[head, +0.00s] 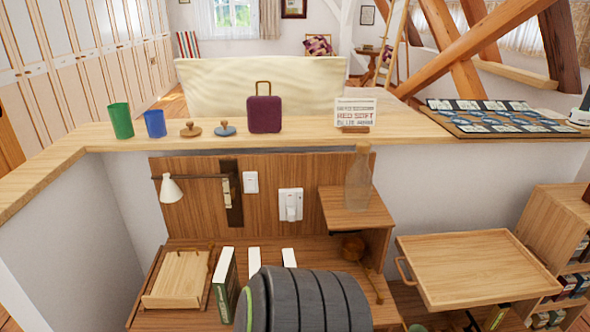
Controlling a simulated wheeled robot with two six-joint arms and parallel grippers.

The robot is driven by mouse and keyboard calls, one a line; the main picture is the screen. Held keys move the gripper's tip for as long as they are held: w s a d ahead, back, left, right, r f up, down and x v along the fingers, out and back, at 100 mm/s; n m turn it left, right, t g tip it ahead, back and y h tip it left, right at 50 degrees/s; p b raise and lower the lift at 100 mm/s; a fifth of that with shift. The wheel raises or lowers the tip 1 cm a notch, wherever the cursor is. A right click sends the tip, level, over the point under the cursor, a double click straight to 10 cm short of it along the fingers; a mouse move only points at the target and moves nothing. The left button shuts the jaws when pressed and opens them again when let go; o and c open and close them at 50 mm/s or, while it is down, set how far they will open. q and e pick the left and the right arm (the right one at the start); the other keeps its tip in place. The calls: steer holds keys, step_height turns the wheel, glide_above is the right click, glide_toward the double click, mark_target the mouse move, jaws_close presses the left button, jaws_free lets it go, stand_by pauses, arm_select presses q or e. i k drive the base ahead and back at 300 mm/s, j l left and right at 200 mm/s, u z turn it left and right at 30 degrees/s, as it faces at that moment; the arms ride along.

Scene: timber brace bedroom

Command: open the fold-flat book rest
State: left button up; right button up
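A light wooden panel piece, which looks like the book rest (178,278), lies folded nearly flat at the left end of the desk below the ledge. It sits on or in a darker wooden base, with a small dark bar or catch near its right edge. I cannot make out its hinge. Neither of my grippers shows in the head view. A dark ribbed cylinder with a green ring covers the front middle of the desk; it may be part of me.
A green-spined book (225,284) stands just right of the rest, with white books beside it. A wall lamp (171,189) hangs above. A glass bottle (358,180) stands on the raised shelf. A wooden tray table (472,268) is at right. The ledge (300,143) holds cups and a purple case.

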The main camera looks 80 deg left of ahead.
mark_target(179, 282)
steer(key=u, duration=2.95)
